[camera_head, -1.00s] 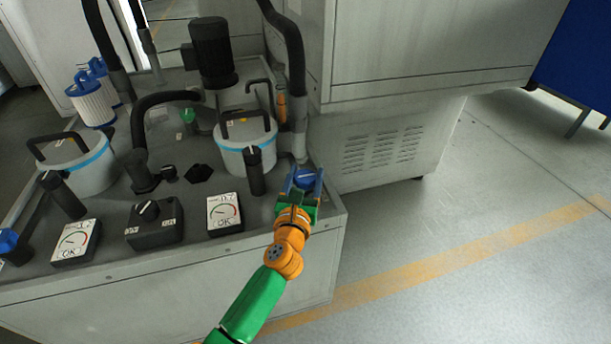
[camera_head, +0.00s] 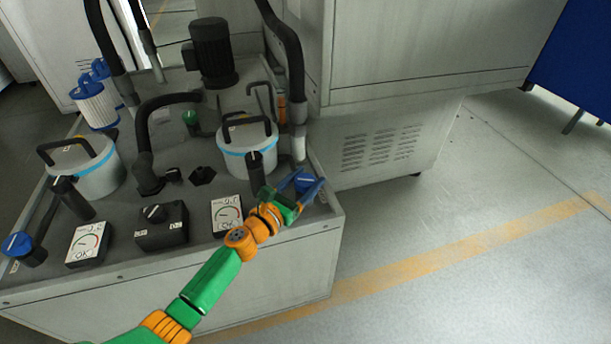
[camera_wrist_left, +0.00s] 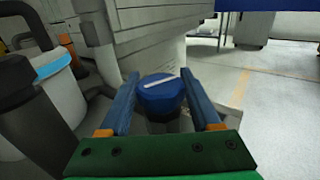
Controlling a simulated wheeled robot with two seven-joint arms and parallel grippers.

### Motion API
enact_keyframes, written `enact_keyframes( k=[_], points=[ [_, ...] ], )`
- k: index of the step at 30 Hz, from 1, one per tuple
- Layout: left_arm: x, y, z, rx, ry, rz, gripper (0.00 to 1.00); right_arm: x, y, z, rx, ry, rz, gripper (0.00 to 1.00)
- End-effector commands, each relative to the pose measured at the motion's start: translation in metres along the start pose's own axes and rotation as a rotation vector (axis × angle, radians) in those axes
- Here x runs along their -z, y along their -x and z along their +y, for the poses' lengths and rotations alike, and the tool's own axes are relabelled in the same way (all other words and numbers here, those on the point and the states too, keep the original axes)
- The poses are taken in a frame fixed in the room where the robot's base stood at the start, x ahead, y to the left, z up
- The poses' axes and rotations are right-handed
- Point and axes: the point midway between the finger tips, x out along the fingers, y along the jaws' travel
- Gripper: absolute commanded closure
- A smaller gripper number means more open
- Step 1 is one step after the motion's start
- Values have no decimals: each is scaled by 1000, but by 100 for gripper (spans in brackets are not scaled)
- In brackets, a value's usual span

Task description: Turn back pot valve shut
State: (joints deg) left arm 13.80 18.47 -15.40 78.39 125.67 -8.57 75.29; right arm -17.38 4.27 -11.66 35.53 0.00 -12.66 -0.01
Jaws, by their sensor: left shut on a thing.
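A blue round valve knob (camera_head: 304,180) with a white line on top sits at the right end of the grey unit, beside the right-hand lidded pot (camera_head: 248,146). My left gripper (camera_head: 298,188) is shut on this knob, coming in from the lower left. In the left wrist view the knob (camera_wrist_left: 161,95) lies between the two blue fingers (camera_wrist_left: 160,86), and its white line runs nearly crosswise from finger to finger. The knob's lower part and its pipe are hidden. A second blue valve knob (camera_head: 18,243) stands at the far left, near the left pot (camera_head: 88,168). My right gripper is not in view.
Two gauges marked OK (camera_head: 87,244) and a black switch box (camera_head: 161,222) line the front edge. A black upright handle (camera_head: 256,173) stands close left of my gripper. Hoses and a motor (camera_head: 212,50) stand behind. The floor to the right is clear.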

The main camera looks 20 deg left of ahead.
Motion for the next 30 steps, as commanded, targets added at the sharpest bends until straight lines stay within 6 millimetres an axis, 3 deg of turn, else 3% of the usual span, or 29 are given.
enact_keyframes(
  k=[12,28,29,30],
  points=[
    [1,0,0,183,1,-2,91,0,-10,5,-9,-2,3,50],
    [0,0,-1,210,0,-1,91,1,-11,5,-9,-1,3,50],
    [0,0,-1,210,0,-1,33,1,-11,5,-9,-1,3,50],
    [0,0,-1,210,0,-1,22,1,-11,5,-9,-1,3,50]
  ],
)
